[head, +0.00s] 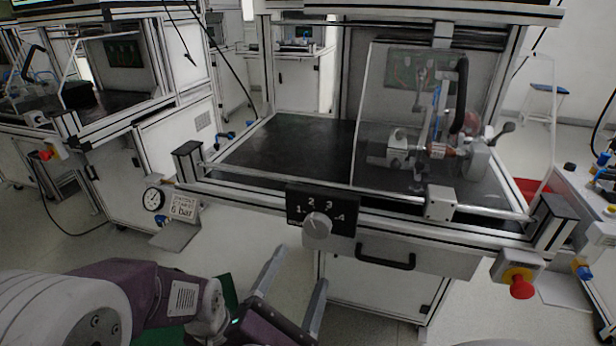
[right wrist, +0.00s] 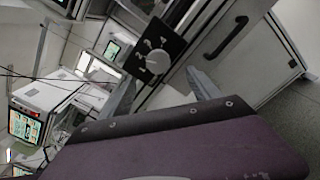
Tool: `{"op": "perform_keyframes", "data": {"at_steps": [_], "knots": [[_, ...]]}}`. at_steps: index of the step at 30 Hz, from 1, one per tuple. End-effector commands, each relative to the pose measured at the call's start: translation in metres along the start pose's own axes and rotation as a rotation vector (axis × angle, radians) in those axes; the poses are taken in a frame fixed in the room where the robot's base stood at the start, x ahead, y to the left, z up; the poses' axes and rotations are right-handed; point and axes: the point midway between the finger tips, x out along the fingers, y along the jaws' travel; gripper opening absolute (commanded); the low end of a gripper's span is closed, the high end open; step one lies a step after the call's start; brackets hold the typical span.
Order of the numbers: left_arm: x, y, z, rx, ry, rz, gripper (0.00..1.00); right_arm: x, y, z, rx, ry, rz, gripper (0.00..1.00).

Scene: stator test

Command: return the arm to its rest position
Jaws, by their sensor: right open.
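My right gripper (head: 300,267) is at the bottom middle of the head view, with its two grey fingers spread apart and nothing between them. In the right wrist view, the same gripper (right wrist: 160,76) shows its fingers apart on either side of the rotary knob (right wrist: 158,62). The knob (head: 317,226) sits on a black panel numbered 1 to 4 on the front of the test bench. In the head view the fingertips are below the panel; whether they touch anything is not clear, but no contact shows. My left gripper is not in view.
The bench (head: 280,150) has a clear guard over a stator fixture (head: 430,150). A drawer handle (head: 385,262), a red emergency button (head: 521,286) and a pressure gauge (head: 153,199) with a 6 bar sign are on its front.

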Motion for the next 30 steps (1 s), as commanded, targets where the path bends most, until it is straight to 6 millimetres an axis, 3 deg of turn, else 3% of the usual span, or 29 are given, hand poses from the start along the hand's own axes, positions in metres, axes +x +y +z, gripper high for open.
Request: {"op": "perform_keyframes", "data": {"at_steps": [2,4,5,7,10,13,18,24,27,28,30], "knots": [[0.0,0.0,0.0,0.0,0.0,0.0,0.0,0.013,-0.017,-0.001,-0.008,0.002,-0.073,0.72],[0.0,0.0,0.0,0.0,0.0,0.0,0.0,0.034,-0.055,-0.004,-0.013,0.012,-0.228,0.72],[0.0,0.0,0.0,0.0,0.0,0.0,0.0,0.043,-0.078,-0.004,-0.007,0.019,-0.32,0.72],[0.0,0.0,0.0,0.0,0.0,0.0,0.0,0.057,-0.142,-0.007,0.04,0.037,-0.582,0.72],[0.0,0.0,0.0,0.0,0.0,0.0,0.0,0.048,-0.234,-0.014,0.226,0.052,-1.003,0.72],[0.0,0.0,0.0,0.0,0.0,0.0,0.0,0.023,-0.285,-0.031,0.51,0.034,-1.333,0.72],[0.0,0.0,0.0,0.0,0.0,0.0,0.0,0.008,-0.31,-0.057,1.001,-0.068,-1.631,0.72],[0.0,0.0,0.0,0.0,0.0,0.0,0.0,0.029,-0.316,-0.067,1.545,-0.268,-1.733,0.72],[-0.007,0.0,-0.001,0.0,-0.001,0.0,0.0,0.047,-0.317,-0.057,1.785,-0.387,-1.713,0.72],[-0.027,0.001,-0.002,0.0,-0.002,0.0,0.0,0.046,-0.302,-0.043,1.767,-0.371,-1.715,0.72],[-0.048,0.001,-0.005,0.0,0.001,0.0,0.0,0.045,-0.288,-0.027,1.758,-0.365,-1.716,0.72]]}}
